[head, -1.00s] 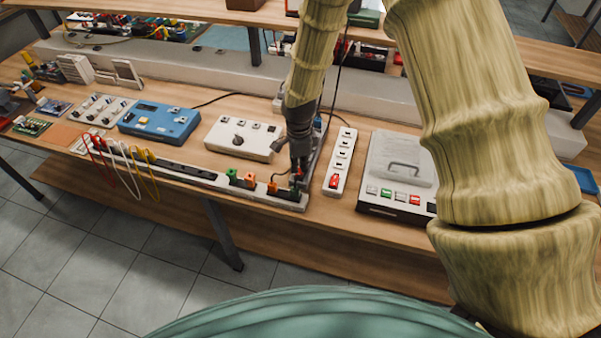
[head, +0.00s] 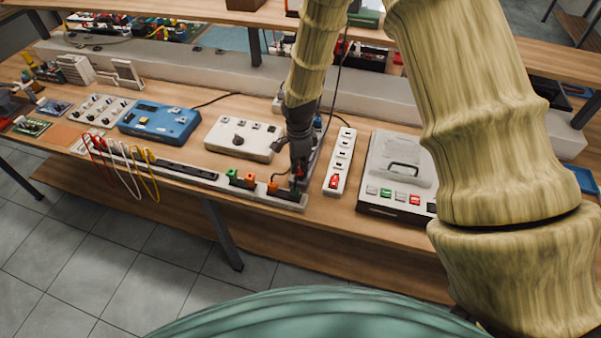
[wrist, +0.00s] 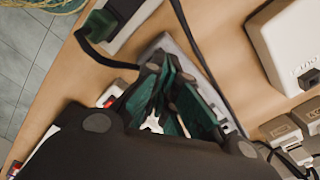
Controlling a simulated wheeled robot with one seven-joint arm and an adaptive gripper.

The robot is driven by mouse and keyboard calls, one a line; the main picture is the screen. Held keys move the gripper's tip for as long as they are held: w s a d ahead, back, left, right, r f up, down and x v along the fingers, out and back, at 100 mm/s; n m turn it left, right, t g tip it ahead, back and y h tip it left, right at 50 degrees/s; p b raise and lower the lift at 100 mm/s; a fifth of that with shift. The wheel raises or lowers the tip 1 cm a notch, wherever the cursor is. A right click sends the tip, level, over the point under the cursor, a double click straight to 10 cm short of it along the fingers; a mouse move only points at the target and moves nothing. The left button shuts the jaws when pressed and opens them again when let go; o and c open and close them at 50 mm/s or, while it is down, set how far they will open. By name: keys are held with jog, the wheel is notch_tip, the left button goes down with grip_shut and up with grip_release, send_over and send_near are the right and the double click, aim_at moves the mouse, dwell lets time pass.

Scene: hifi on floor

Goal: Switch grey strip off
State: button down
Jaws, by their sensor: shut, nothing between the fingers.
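The grey strip (head: 316,147) lies on the bench, running away from the front edge, mostly hidden behind my gripper in the head view. It also shows in the wrist view (wrist: 166,43), partly covered by the fingers. My gripper (head: 297,184) points down over the near end of this strip, and its fingers are shut and empty. In the wrist view the dark green fingertips (wrist: 155,120) are in front of the strip. A bit of red shows beside the fingers in the head view. I cannot tell whether the tips touch a switch, or its position.
A white strip (head: 342,160) with a red switch lies just right. A long pale rail (head: 190,172) with coloured plugs runs along the front edge. A white box with a knob (head: 241,138) stands left, and a grey-lidded device (head: 400,160) stands right.

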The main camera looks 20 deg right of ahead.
aim_at(300, 174)
jog(key=shift+s+f+b, duration=0.1)
jog(key=shift+f+b, duration=0.55)
jog(key=shift+f, duration=0.5)
dwell(0.9)
jog(key=shift+r+p, duration=2.3)
jog(key=shift+r, duration=1.25)
jog(key=shift+d, duration=0.15)
